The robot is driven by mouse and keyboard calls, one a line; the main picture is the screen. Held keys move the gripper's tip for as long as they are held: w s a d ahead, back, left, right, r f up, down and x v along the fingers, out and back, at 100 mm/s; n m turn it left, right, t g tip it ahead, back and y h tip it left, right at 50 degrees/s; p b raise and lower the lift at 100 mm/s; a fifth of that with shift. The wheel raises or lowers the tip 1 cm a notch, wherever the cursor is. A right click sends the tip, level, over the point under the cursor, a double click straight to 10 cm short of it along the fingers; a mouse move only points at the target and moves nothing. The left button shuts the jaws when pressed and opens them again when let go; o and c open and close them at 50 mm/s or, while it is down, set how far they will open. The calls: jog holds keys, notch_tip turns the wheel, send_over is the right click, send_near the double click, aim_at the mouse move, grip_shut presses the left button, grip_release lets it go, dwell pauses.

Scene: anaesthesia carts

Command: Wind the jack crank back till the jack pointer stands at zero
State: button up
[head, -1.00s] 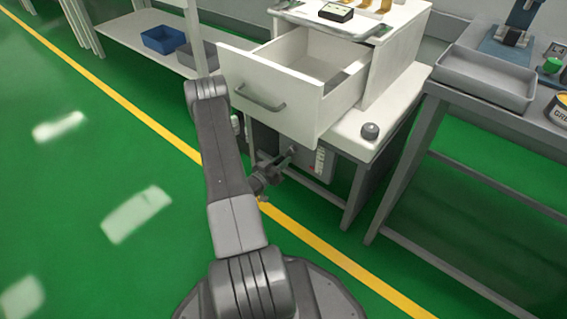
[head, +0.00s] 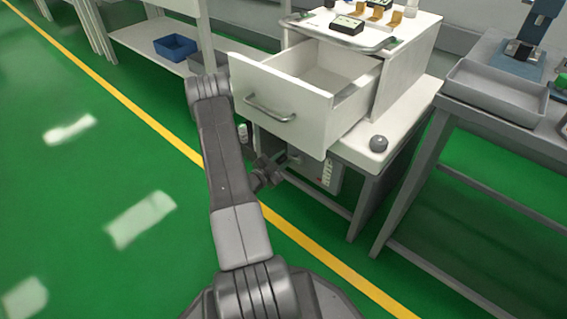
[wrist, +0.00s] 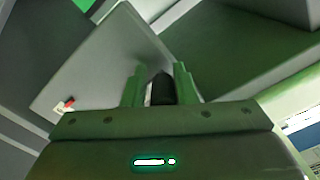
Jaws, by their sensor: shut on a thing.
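My gripper (wrist: 160,82) is shut on a dark cylindrical grip (wrist: 162,92), which appears to be the jack crank's handle; green fingers press it from both sides in the wrist view. In the head view my gripper (head: 280,163) is under the open drawer, in front of the grey jack box (head: 336,178), and hides most of the crank. A pale scale strip (head: 327,172) is on the box's face. A small red mark on white (wrist: 67,104), possibly the pointer, shows at the left of the wrist view. Its reading is too small to tell.
The white drawer (head: 290,106) stands open above my gripper. The cart's table (head: 405,118) carries a grey knob (head: 378,144). A bench with a grey tray (head: 497,92) stands to the right. Green floor is open on the left.

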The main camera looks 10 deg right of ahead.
jog(key=shift+r+m, duration=0.45)
jog(key=shift+m, duration=0.45)
jog(key=o, duration=0.9)
jog(key=shift+r, duration=0.1)
jog(key=p+v, duration=0.3)
jog(key=v, duration=1.1)
jog(key=shift+d+p, duration=0.1)
jog(key=shift+p, duration=0.3)
jog(key=shift+w+d, duration=0.1)
